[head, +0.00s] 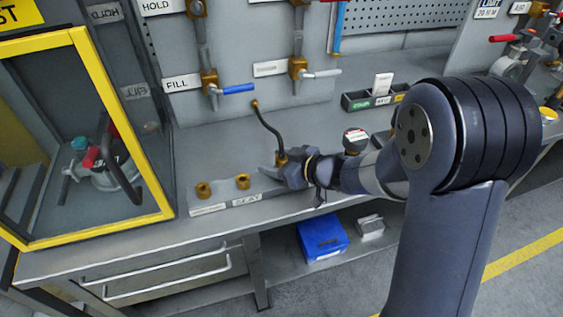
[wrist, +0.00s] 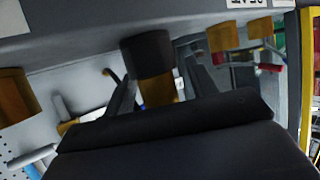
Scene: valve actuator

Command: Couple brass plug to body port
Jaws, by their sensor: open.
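The brass plug (head: 282,158) is on the end of a black hose (head: 268,128) that curves down from the back panel. In the wrist view its brass part (wrist: 157,90) and a dark collar (wrist: 147,46) show between my fingers. My gripper (head: 276,170) is open around the plug at the right end of a low rail; I cannot tell whether a finger touches it. Two brass ports, left (head: 204,190) and middle (head: 242,181), stand on the rail, whose one readable label says SEAT. I cannot tell which is the body port. My gripper hides the plug's lower end.
A yellow-framed cabinet (head: 165,180) stands at the left. Valves with a blue handle (head: 238,89) and a grey handle (head: 322,74) are on the panel behind. A round gauge (head: 356,139) and a dark tray (head: 372,100) are at the right.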

